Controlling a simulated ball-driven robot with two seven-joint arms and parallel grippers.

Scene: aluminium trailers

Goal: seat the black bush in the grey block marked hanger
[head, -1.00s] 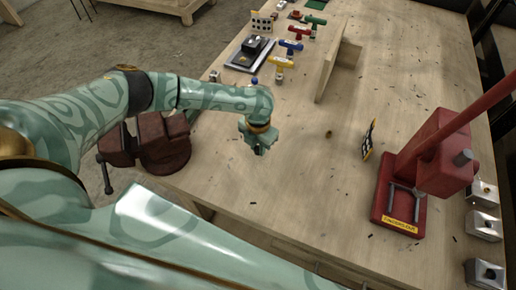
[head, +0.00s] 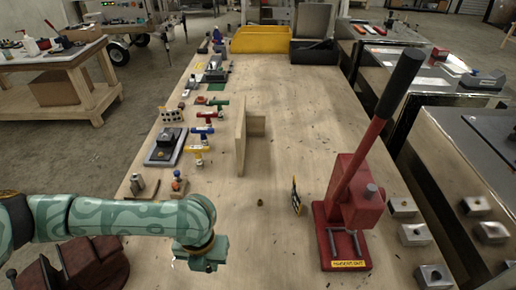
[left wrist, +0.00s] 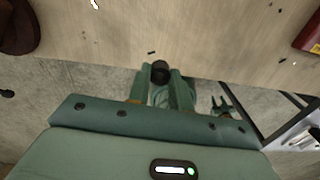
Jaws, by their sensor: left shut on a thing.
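My left gripper (head: 207,264) is low over the near left part of the wooden bench in the head view. In the left wrist view its two fingers are shut on a small round black piece, the black bush (left wrist: 160,70), held between the tips. The bush is hidden in the head view. A dark grey block (head: 169,138) sits on a flat plate at the bench's left side, beyond the gripper. Several silver-grey blocks with dark holes, one of them here (head: 415,234), are at the right. I cannot read a hanger marking on any block.
An upright wooden board (head: 241,138) stands mid-bench. Coloured T-handled tools (head: 206,130) line the left. A dark red vise (head: 75,268) is at the near left.

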